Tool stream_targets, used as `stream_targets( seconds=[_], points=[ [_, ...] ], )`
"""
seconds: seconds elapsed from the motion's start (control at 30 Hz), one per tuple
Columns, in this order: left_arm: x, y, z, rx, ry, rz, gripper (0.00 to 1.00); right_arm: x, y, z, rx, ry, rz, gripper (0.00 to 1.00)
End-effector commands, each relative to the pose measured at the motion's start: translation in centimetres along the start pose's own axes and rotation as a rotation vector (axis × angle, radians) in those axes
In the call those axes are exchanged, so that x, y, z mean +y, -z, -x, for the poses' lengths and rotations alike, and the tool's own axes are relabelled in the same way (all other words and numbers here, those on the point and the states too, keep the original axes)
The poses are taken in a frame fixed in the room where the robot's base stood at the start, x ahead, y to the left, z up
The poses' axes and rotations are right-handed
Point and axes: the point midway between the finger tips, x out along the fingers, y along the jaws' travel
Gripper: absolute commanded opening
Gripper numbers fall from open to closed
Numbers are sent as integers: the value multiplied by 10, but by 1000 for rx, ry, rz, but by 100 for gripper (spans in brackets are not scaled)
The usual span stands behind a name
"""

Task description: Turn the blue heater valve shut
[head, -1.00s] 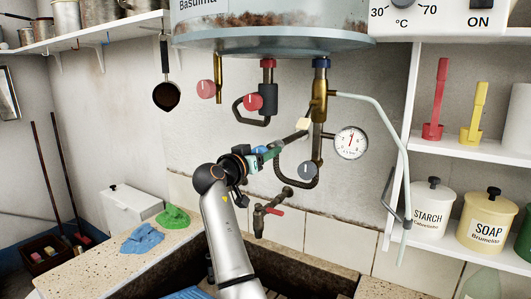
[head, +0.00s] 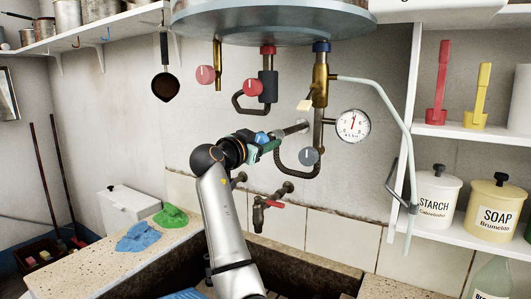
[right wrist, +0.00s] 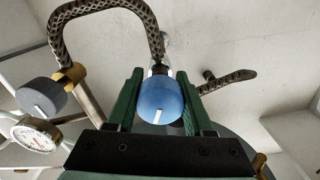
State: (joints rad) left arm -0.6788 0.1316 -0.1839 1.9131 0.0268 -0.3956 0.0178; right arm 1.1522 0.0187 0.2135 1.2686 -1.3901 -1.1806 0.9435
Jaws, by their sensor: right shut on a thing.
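The blue heater valve knob (head: 262,137) is at the end of a grey pipe (head: 293,130) below the heater. In the right wrist view the knob (right wrist: 160,99) is round with a white line on its face, pointing roughly down in that picture. My right gripper (head: 268,147) has green fingers, one on each side of the knob, and is shut on it; the fingers also show in the right wrist view (right wrist: 159,80). In the head view the fingers and wrist partly hide the knob. My left gripper is not in view.
The heater tank (head: 272,22) hangs above. A tap (head: 262,208) is below, over the trough. Shelves stand right.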

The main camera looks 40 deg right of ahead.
Motion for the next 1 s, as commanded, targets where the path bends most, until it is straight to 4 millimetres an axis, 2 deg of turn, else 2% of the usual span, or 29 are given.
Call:
stream_targets(
  seconds=[0.03, 0.13, 0.3, 0.6, 1.0],
  points=[
    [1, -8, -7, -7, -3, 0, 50, 1, -5, 0, 0, 0, -46, 0],
    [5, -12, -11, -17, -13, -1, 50, 1, -4, 0, 0, -1, -140, 0],
    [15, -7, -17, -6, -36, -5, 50, 1, -4, 0, -1, -2, -301, 0],
    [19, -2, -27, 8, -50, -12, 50, 0, -3, 0, -2, -1, -586, 0],
    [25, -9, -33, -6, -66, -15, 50, 0, -2, 0, -3, -2, -925, 0]
  ],
)
